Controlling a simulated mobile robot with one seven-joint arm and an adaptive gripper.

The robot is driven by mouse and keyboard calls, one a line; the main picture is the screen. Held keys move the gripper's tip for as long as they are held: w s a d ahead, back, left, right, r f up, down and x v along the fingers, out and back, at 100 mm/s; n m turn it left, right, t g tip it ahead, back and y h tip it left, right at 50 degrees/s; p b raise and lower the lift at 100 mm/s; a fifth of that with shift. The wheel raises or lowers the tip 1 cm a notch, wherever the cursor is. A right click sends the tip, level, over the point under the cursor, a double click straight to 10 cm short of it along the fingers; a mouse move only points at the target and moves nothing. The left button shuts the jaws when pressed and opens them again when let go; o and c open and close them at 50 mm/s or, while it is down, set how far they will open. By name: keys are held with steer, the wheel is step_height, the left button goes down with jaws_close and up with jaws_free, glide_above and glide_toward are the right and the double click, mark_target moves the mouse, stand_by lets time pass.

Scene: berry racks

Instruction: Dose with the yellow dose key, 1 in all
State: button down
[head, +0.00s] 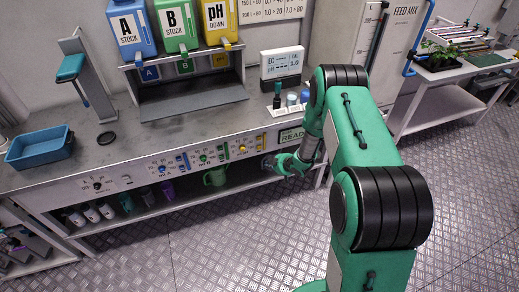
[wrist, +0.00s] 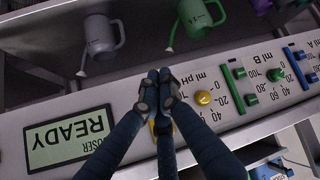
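My gripper (wrist: 158,78) is shut, its fingertips together in front of the console panel in the wrist view. In the head view my gripper (head: 268,163) is at the right part of the console front, below the READY display. A round yellow knob (wrist: 203,97) stands just right of the fingers, by the pH scale; it also shows in the head view (head: 243,149). A further yellow part (wrist: 152,125) is mostly hidden behind the fingers; I cannot tell whether it is the key. The doser display (wrist: 68,139) reads READY.
Green (wrist: 276,74) and blue controls stand farther along the panel. A grey watering can (wrist: 101,36) and a green one (wrist: 194,18) stand on the shelf below. Blue, green and yellow stock jugs (head: 217,20) stand above the bench. Floor in front is clear.

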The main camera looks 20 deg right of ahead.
steer(key=w, duration=0.8)
steer(key=shift+w, duration=1)
stand_by(2.7)
steer(key=shift+s, duration=0.9)
steer(key=shift+s, duration=0.15)
steer(key=shift+s+p, duration=0.3)
steer(key=shift+s, duration=2.05)
